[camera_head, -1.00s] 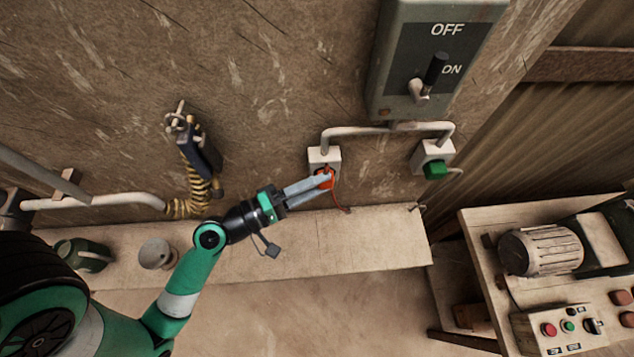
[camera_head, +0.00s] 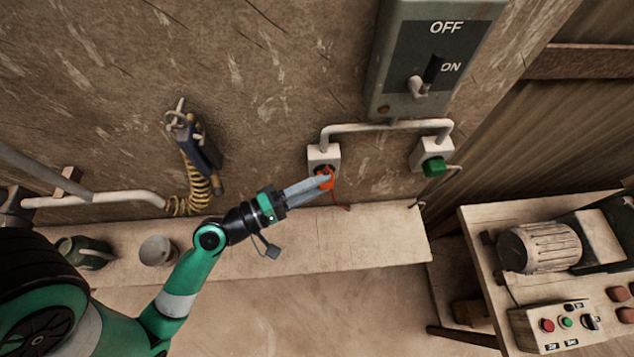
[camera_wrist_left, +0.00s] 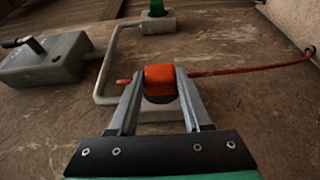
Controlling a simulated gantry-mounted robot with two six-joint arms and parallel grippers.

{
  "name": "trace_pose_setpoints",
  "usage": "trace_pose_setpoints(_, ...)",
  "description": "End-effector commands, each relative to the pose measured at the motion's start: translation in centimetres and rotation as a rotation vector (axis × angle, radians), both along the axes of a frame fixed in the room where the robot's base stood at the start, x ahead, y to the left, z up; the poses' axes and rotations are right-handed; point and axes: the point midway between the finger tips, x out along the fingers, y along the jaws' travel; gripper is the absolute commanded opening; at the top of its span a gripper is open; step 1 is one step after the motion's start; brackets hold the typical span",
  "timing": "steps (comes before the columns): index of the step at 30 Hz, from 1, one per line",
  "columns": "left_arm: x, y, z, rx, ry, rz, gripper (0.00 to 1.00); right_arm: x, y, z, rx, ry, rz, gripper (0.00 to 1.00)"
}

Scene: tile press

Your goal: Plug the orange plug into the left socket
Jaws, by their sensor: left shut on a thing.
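The orange plug (camera_head: 325,179) is held between the fingers of my left gripper (camera_head: 322,181), right in front of the left socket (camera_head: 318,153). In the left wrist view the orange plug (camera_wrist_left: 159,78) sits between the fingertips, with the left socket (camera_wrist_left: 160,112) behind it and its dark round opening partly covered by the plug. I cannot tell whether the plug touches the socket or is in it. An orange cord (camera_wrist_left: 255,67) runs from the plug to the right. The right gripper is not in view.
The right socket (camera_head: 432,150) holds a green plug (camera_head: 434,168). A grey switch box (camera_head: 437,55) marked OFF and ON is above. A shelf (camera_head: 380,240) runs below the sockets, with a cup (camera_head: 159,252) at left. A motor (camera_head: 540,247) stands on a bench at right.

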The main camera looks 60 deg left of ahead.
Motion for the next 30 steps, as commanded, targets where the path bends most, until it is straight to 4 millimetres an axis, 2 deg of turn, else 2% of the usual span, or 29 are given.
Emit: trace_pose_setpoints(30,0.38,0.63,0.03,-0.001,-0.002,0.001,0.0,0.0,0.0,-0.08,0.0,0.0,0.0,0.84)
